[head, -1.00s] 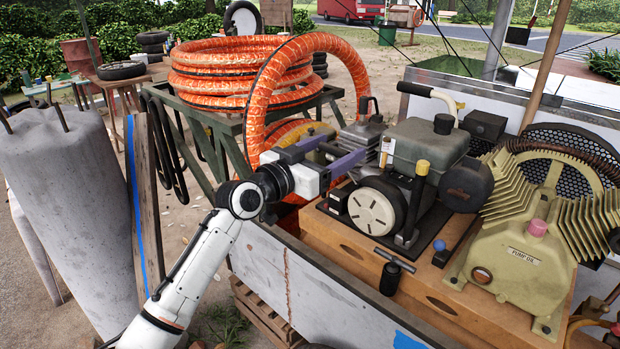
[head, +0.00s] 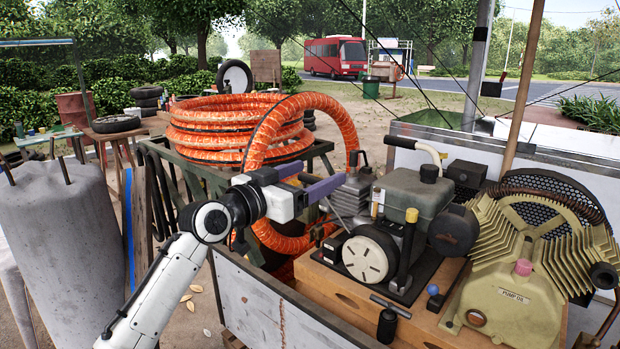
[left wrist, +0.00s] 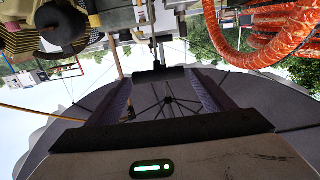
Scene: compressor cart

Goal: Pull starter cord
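The engine (head: 412,190) sits on a wooden crate, with a white slotted round cover (head: 367,257) on its near side. A black T-shaped handle (head: 387,322) shows at the crate's front edge, below that cover. My left gripper (head: 322,180) is open, with purple fingers, above and left of the engine, near a grey finned block (head: 351,198). In the left wrist view, which looks upside down, a black block on a thin stem (left wrist: 160,74) shows between or beyond the fingertips. I cannot tell whether it is the cord handle or touches a finger. My right gripper is out of view.
Coiled orange hose (head: 235,125) lies on a green metal stand behind my left gripper, its loop (head: 268,238) hanging close by. A tan finned pump (head: 520,260) stands right of the engine.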

